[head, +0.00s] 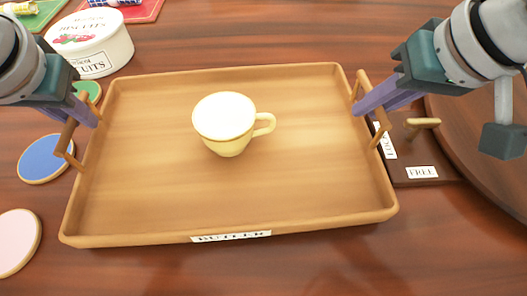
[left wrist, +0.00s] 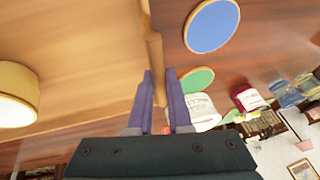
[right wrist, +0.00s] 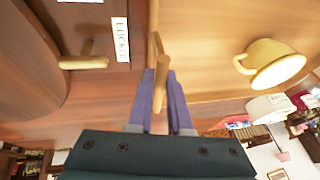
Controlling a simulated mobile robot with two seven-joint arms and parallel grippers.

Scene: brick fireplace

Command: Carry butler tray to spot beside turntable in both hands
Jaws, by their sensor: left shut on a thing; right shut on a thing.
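The butler tray (head: 150,200) is a light wooden rectangle with a raised rim, side handles and a "BUTLER" label on its near edge. A cream cup (head: 228,147) with a pale top stands upright on it; the cup also shows in the right wrist view (right wrist: 275,65). My left gripper (head: 84,112) is shut on the tray's left handle. My right gripper (head: 372,103) is shut on the right handle (right wrist: 157,45). The turntable appears to be the round dark wooden disc (head: 465,125) at the right, partly out of frame. I cannot tell whether the tray touches the table.
A dark board (head: 405,160) with a wooden peg and "LOCK" and "FREE" labels lies between tray and disc. A biscuit tin (head: 90,45) stands behind left. Blue (head: 43,158), pink (head: 14,240) and green (head: 88,90) round coasters lie left of the tray.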

